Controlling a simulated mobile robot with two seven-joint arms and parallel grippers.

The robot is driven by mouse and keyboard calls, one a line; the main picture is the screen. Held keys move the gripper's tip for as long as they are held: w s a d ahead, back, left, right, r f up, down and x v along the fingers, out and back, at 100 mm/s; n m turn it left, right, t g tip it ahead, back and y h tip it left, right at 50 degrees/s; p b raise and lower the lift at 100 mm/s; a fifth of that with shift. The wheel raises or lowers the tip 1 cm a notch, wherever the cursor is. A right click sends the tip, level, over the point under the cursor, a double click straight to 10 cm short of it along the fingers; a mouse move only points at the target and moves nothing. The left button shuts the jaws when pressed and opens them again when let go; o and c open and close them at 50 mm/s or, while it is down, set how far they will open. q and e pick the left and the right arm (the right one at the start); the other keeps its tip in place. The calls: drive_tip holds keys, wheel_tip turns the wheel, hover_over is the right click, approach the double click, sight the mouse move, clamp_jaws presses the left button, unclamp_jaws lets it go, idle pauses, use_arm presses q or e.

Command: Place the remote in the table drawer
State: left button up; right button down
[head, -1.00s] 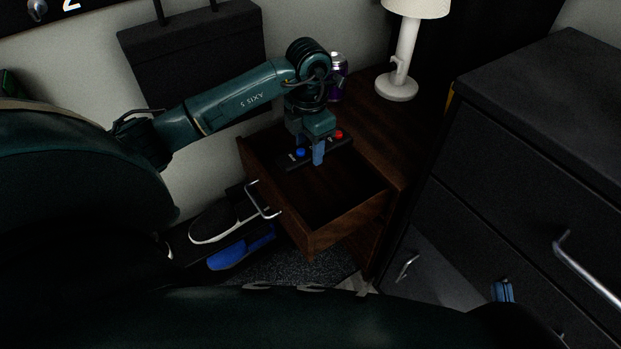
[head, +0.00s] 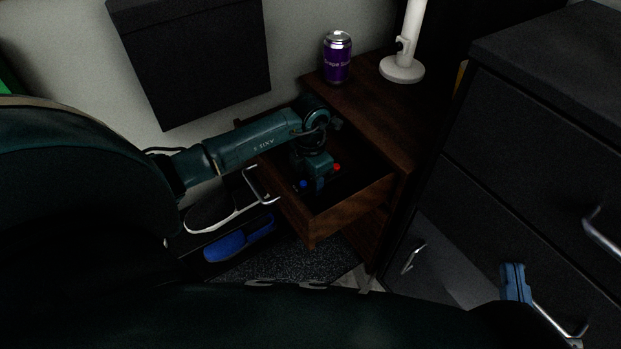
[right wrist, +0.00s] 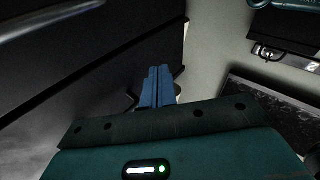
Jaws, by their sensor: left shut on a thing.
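The table drawer (head: 352,209) is pulled out from the dark wooden side table (head: 372,110). The remote (head: 337,168), a dark bar with a red and a blue button, is low inside the drawer opening. My left gripper (head: 319,185) points down into the drawer and is shut on the remote's middle. The gripper hides part of the remote, and I cannot tell whether it touches the drawer floor. My right gripper (head: 515,284) is at the lower right by the dark cabinet; its blue fingers (right wrist: 158,88) are together and empty in the right wrist view.
A purple soda can (head: 337,58) and a white lamp (head: 403,66) stand on the tabletop. The dark cabinet (head: 540,150) with metal handles stands close on the right. Shoes (head: 238,240) lie below the drawer's left side.

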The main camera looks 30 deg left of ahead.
sight(310, 181)
use_arm(q)
drive_tip(key=shift+r, duration=0.1)
use_arm(e)
drive_tip(key=shift+r, duration=0.1)
use_arm(q)
drive_tip(key=o, duration=0.6)
drive_tip(key=shift+f, duration=0.2)
drive_tip(key=o, duration=0.5)
use_arm(e)
drive_tip(key=shift+r, duration=0.1)
use_arm(q)
drive_tip(key=shift+r, duration=0.1)
drive_tip(key=shift+r, duration=0.3)
wheel_tip(310, 181, up, 5)
drive_tip(key=shift+f+p, duration=0.15)
drive_tip(key=shift+p, duration=0.85)
drive_tip(key=shift+r+p, duration=0.95)
drive_tip(key=shift+r, duration=2.5)
use_arm(e)
drive_tip(key=shift+d+g+h, duration=0.3)
drive_tip(key=shift+d+h, duration=0.2)
